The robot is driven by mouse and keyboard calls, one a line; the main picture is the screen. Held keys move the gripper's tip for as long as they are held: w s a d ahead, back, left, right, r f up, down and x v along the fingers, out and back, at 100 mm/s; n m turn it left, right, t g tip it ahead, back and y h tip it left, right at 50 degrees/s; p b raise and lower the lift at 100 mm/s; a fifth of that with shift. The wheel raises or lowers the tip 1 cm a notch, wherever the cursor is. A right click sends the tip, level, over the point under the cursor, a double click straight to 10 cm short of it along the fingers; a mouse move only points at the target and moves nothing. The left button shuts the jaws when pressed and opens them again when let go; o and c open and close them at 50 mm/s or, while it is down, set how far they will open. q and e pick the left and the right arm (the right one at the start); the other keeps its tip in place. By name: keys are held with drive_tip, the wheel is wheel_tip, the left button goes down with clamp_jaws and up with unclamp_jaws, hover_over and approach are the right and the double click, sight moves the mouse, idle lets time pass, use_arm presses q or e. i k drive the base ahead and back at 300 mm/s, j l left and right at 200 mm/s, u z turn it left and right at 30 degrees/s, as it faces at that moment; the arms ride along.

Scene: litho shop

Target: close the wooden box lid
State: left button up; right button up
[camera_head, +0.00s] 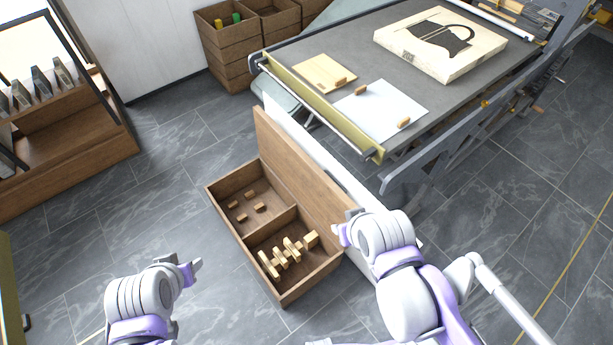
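The wooden box (244,246) stands on the tiled floor in the middle of the view. Its brown lid (300,172) stands raised along the right long side, so the inside shows. The box has two compartments: the far one holds several small wooden blocks (259,207), the near one holds several lighter wooden pieces (286,252). My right gripper (340,230) is by the near end of the lid; whether it touches the lid is unclear, and its fingers are partly hidden by my arm. My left gripper (194,270) is left of the box's near part, apart from it and apparently empty.
A press table (455,90) with a printing stone (440,45) and paper sheets stands behind and right of the lid. Stacked wooden crates (228,50) stand at the back. A wooden cabinet (70,150) is at the left. The floor left of the box is clear.

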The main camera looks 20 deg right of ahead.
sight(327, 202)
drive_tip(key=l+u, duration=0.15)
drive_tip(key=l, duration=0.3)
drive_tip(key=k+l+u, duration=0.15)
drive_tip(key=l, duration=0.25)
drive_tip(key=l+u, duration=0.15)
drive_tip(key=l, duration=0.3)
drive_tip(key=k+l+u, duration=0.15)
drive_tip(key=l, duration=0.25)
drive_tip(key=k+l+u, duration=0.15)
drive_tip(key=l, duration=0.25)
drive_tip(key=l+u, duration=0.1)
drive_tip(key=l, duration=0.3)
drive_tip(key=k+l+u, duration=0.1)
drive_tip(key=l, duration=0.25)
drive_tip(key=k+l+u, duration=0.1)
drive_tip(key=l, duration=0.25)
drive_tip(key=k+l+u, duration=0.1)
drive_tip(key=l, duration=0.25)
drive_tip(key=k+l+u, duration=0.1)
drive_tip(key=l, duration=0.25)
drive_tip(key=i+l+u, duration=0.1)
drive_tip(key=i+l, duration=0.2)
drive_tip(key=i+l+u, duration=0.15)
drive_tip(key=i+l, duration=0.15)
drive_tip(key=l, duration=0.25)
